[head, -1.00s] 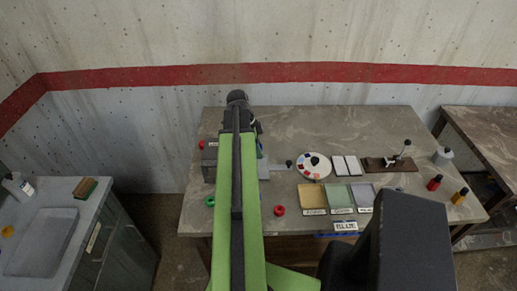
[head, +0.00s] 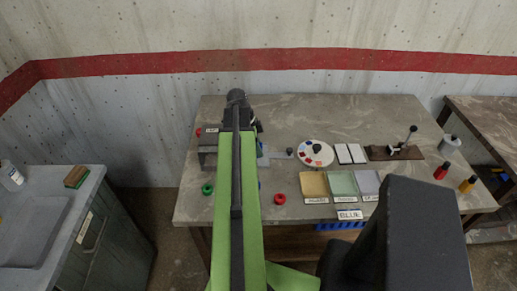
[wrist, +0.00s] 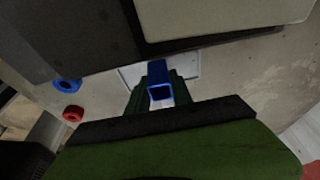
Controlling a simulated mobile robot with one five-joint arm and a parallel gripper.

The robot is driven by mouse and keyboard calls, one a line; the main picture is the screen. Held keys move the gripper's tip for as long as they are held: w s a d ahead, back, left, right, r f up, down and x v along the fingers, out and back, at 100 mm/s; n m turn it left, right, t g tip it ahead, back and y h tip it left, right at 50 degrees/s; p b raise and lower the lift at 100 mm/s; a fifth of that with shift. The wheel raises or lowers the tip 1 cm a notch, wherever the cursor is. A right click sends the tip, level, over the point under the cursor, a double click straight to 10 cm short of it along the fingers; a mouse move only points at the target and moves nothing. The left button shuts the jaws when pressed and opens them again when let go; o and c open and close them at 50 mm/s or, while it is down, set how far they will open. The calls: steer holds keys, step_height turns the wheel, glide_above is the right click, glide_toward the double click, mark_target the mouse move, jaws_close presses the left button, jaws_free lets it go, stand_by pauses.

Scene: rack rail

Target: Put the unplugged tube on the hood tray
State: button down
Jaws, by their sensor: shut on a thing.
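In the wrist view, my gripper (wrist: 161,98) has its green fingers shut on a blue tube (wrist: 157,71). The near end of the tube shows a square, open mouth. A pale flat plate (wrist: 130,75) lies behind the tube, under a dark box (wrist: 100,40); I cannot tell whether the tube touches it. In the head view, my arm hides the gripper and the tube. A grey box (head: 207,158) stands left of my arm on the table. I cannot tell for certain which surface is the hood tray.
A side bench (head: 80,205) stands left. The table's back is clear.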

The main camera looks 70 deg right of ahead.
steer(key=shift+f, duration=0.25)
stand_by(0.4)
steer(key=c, duration=1.1)
jaws_free()
steer(key=shift+o, duration=0.2)
step_height(320, 180, up, 8)
steer(key=p, duration=0.7)
steer(key=shift+p, duration=0.3)
steer(key=shift+w, duration=0.1)
